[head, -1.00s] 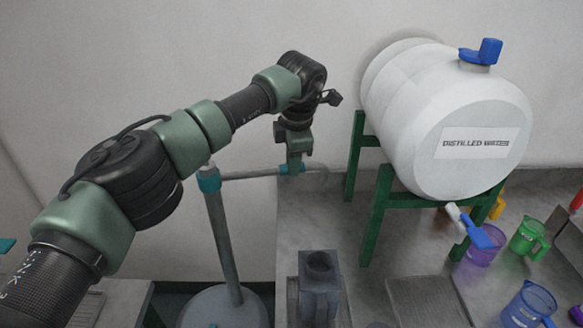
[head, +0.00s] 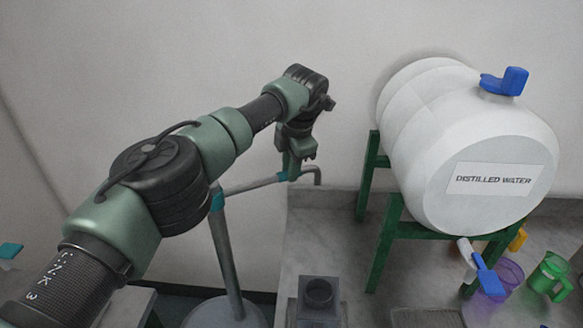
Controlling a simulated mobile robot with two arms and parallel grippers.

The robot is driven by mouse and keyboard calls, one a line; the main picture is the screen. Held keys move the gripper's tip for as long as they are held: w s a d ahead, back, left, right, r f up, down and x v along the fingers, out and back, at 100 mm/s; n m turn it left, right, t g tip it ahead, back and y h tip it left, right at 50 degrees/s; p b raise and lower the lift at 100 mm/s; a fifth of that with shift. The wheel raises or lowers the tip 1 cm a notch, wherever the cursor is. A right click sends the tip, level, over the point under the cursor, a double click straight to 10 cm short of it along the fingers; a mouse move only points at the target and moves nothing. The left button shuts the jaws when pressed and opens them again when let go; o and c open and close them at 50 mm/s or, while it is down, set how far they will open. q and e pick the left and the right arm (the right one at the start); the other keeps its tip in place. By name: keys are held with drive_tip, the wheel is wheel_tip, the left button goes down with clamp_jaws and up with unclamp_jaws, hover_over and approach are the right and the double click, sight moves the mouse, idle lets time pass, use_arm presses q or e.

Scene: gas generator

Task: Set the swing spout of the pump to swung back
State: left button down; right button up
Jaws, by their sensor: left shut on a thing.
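The pump's upright grey post (head: 228,255) stands left of the counter, with a teal collar at its top. Its swing spout (head: 245,186) is a thin grey tube running from the collar to the right and back toward the wall. The spout's bent outlet end (head: 317,174) points down near the counter's back left corner. My left gripper (head: 294,172) comes down from above and is shut on the spout near its outer end, beside a teal band. The gripper partly hides the gripped stretch. My right gripper is not in view.
A white distilled water barrel (head: 465,150) lies on a green stand (head: 391,240) to the right. A blue-handled tap (head: 487,280) and a green mug (head: 549,277) are below it. A grey block with a round opening (head: 319,297) stands at the front.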

use_arm(q)
drive_tip(key=shift+w+r, duration=0.1)
drive_tip(key=shift+r, duration=0.05)
drive_tip(key=c, duration=1.3)
unclamp_jaws()
drive_tip(key=shift+w, duration=0.1)
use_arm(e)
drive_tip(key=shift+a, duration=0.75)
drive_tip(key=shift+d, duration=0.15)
use_arm(q)
drive_tip(key=shift+r, duration=0.3)
drive_tip(key=b+v, duration=0.2)
drive_tip(key=v, duration=0.5)
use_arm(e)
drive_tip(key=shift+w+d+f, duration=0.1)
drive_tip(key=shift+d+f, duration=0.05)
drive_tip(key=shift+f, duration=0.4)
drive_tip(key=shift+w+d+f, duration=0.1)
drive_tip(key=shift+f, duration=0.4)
use_arm(q)
drive_tip(key=shift+f, duration=0.15)
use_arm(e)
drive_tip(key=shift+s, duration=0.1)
